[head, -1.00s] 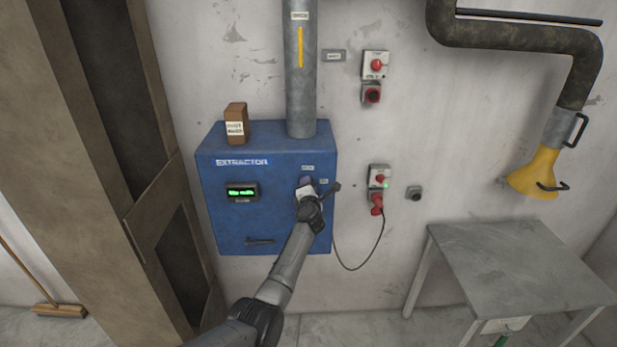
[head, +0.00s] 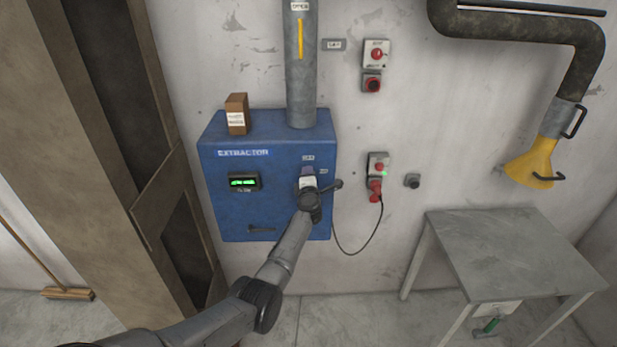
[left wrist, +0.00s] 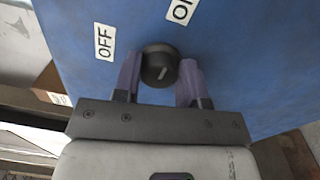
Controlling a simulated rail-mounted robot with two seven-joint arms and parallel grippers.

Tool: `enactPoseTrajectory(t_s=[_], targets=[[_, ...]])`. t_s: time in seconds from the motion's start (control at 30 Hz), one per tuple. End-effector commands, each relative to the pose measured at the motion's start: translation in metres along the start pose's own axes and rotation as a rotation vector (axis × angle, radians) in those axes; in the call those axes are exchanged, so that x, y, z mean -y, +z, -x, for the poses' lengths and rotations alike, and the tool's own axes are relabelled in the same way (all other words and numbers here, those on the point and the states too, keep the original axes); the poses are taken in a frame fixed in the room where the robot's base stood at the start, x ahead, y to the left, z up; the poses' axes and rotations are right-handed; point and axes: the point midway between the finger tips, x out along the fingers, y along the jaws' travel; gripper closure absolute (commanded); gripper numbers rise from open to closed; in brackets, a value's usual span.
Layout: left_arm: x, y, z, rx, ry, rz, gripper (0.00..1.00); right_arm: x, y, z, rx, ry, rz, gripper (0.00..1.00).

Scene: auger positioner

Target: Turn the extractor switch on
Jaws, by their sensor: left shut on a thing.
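The blue extractor box (head: 222,200) hangs on the wall with a green-lit display (head: 244,182). Its switch is a round black knob (left wrist: 160,66), seen in the left wrist view with a short pale mark on its face. An OFF label (left wrist: 104,41) lies to its upper left and an ON label (left wrist: 181,10) to its upper right. My left gripper (left wrist: 160,75) is shut on the knob, one purple finger on each side. In the head view, my left gripper (head: 308,174) hides the knob. Which label the mark points at is unclear. My right gripper is not in view.
A brown carton (head: 236,115) stands on the box. A grey pipe (head: 301,80) rises from it. Red-button switches (head: 377,165) and a hanging cable (head: 363,248) are to the right. A grey table (head: 510,250) stands at the lower right.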

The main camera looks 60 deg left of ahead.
Motion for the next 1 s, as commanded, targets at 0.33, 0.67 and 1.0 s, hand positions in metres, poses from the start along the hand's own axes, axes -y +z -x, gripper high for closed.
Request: enactPoseTrajectory(t_s=[0.33, 0.67, 1.0], targets=[[0.001, -0.001, 0.0, -0.001, -0.002, -0.002, 0.42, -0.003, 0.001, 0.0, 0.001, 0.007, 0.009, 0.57], [0.0, 0.0, 0.002, 0.0, -0.001, 0.001, 0.39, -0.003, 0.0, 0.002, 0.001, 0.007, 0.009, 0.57], [-0.001, 0.001, 0.047, 0.002, -0.003, 0.002, 0.39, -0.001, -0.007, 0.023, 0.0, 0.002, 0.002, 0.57]])
